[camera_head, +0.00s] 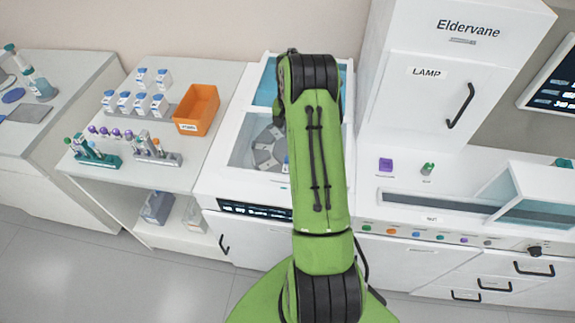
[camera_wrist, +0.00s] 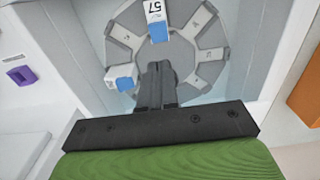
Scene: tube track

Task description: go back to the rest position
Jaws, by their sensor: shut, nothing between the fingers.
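My gripper (camera_wrist: 162,84) is shut and empty in the wrist view. It is in front of a grey wheel-like rotor (camera_wrist: 210,47) with several marked segments. Two white items with blue faces sit on the rotor: one marked 57 (camera_wrist: 157,22) at the top and one (camera_wrist: 122,78) at the left. In the head view my green arm reaches forward over the white machine (camera_head: 215,188) that houses the rotor (camera_head: 262,158). The arm hides part of the machine, and my gripper is hidden there.
To the right stand a tall cabinet labelled LAMP (camera_head: 430,105), a purple block (camera_head: 385,164) and a counter with a clear cover (camera_head: 500,195). The floor (camera_head: 130,285) at lower left is clear.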

